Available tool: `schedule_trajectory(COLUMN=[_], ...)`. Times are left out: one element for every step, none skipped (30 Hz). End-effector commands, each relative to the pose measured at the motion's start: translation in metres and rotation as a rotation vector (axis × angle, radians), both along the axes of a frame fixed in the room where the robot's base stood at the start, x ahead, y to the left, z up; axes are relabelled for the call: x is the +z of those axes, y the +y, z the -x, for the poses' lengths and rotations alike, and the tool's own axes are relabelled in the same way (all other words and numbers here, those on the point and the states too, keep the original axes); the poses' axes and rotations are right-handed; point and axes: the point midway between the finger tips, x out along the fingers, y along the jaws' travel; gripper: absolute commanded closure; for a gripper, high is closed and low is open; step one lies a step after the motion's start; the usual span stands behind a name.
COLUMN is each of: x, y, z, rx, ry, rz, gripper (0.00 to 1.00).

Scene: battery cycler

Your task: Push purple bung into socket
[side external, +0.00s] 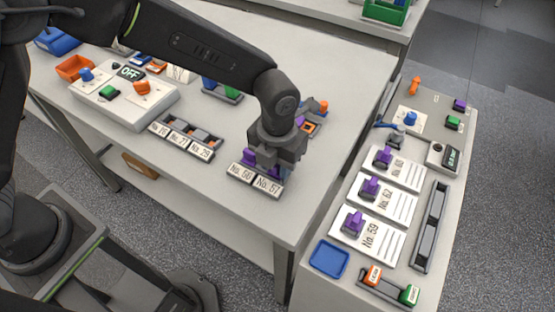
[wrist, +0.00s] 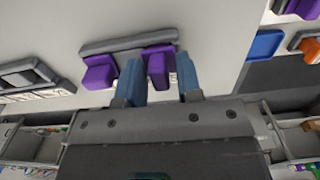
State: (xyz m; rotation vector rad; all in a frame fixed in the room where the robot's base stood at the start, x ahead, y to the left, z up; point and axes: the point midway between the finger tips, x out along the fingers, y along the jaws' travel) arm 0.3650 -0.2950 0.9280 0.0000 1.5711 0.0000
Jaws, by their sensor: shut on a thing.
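My gripper (side external: 276,165) points down over a small holder near the table's front right corner. In the wrist view, its two blue fingers (wrist: 161,72) stand either side of a purple bung (wrist: 157,66) and are shut on it. The bung is at the right end of a grey holder bar (wrist: 128,42). A second purple piece (wrist: 98,74) is at the bar's left end, outside the fingers; it also shows in the side view (side external: 249,157). The socket opening is hidden, so I cannot tell how deep the bung sits.
Labels No. 58 (side external: 241,173) and No. 57 (side external: 268,186) lie before the holder. A labelled rack (side external: 186,140) is to the left, beside a white OFF box (side external: 125,100). An orange-and-blue item (side external: 313,127) stands close behind my gripper. A lower side bench (side external: 316,285) carries purple pieces on cards.

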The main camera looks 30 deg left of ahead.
Motion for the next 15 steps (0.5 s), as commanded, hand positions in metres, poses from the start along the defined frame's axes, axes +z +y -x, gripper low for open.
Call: schedule_trajectory(x=[0.0000, -0.0002, -0.0004, -0.0007, -0.0011, -0.0016, -0.0020, -0.0025, -0.0031, -0.0035, -0.0039, -0.0045, -0.0046, -0.0044, -0.0044], y=[0.0000, 0.0000, 0.0000, 0.0000, 0.0000, 0.0000, 0.0000, 0.0000, 0.0001, 0.0001, 0.0001, 0.0001, 0.0000, 0.0000, 0.0000], z=[0.0000, 0.0000, 0.0000, 0.0000, 0.0000, 0.0000, 0.0000, 0.0001, 0.0001, 0.0001, 0.0001, 0.0001, 0.0001, 0.0000, 0.0000], rx=[0.000, 0.000, 0.000, 0.000, 0.000, 0.000, 0.000, 0.000, 0.000, 0.000, 0.000, 0.000, 0.000, 0.000, 0.000], ry=[0.000, 0.000, 0.000, 0.000, 0.000, 0.000, 0.000, 0.001, 0.001, 0.001, 0.001, 0.001, 0.000, 0.000, 0.000], rz=[0.000, 0.000, 0.000, 0.000, 0.000, 0.000, 0.000, 0.000, 0.000, 0.000, 0.000, 0.000, 0.000, 0.000, 0.000], gripper=[0.89, 0.89, 0.89, 0.89, 0.89, 0.89, 0.89, 0.89, 0.89, 0.89, 0.89, 0.89, 0.66, 0.64, 0.60])
